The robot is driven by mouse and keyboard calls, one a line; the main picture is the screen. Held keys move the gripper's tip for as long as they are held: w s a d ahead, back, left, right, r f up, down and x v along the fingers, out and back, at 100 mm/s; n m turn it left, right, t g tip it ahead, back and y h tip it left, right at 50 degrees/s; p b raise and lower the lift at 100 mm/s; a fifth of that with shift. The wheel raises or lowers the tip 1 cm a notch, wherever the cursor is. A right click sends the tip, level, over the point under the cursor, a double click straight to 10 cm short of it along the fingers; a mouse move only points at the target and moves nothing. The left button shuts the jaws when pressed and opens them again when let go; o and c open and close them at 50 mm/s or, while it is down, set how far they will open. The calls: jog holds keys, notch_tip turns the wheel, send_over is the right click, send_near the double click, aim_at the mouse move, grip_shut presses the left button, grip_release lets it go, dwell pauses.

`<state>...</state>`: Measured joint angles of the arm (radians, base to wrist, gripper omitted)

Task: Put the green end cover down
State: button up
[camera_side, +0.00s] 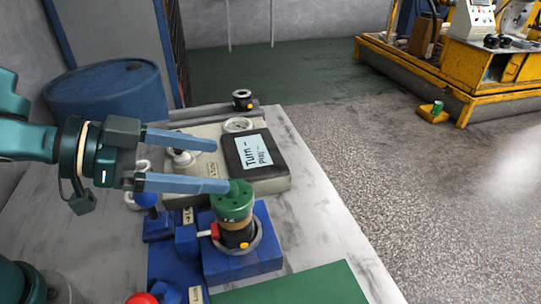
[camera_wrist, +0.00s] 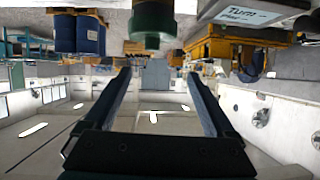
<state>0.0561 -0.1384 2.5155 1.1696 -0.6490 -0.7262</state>
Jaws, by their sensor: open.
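The green end cover (camera_side: 233,198) sits on top of the motor (camera_side: 238,228), which stands upright in a blue fixture (camera_side: 243,262) on the table. My gripper (camera_side: 223,163) is open, its two long grey-blue fingers pointing right. The lower fingertip is close to the top of the cover; I cannot tell whether they touch. Nothing is held between the fingers. In the wrist view, the green cover (camera_wrist: 154,18) shows at the top edge, beyond the open fingers (camera_wrist: 160,72), partly cut off by the frame.
Behind the motor lies a grey box with a dark panel and a "Turn - Play" label (camera_side: 255,150). A blue barrel (camera_side: 107,98) stands at the back left. A red knob (camera_side: 141,298) and a green mat (camera_side: 297,287) are at the front.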

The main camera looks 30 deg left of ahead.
aim_at(237, 185)
jog(key=shift+s+d+f+g, duration=0.15)
jog(key=shift+s+f+g, duration=0.1)
jog(key=shift+f, duration=0.25)
jog(key=shift+s+d+f+g, duration=0.15)
jog(key=shift+f+g, duration=0.1)
jog(key=shift+f, duration=0.2)
jog(key=shift+f+x, duration=0.15)
jog(key=shift+x, duration=1.2)
jog(key=shift+f+x, duration=0.2)
jog(key=shift+x, duration=1.15)
jog(key=shift+s+a, duration=0.1)
jog(key=shift+s, duration=0.1)
grip_shut()
jog(key=shift+r, duration=0.1)
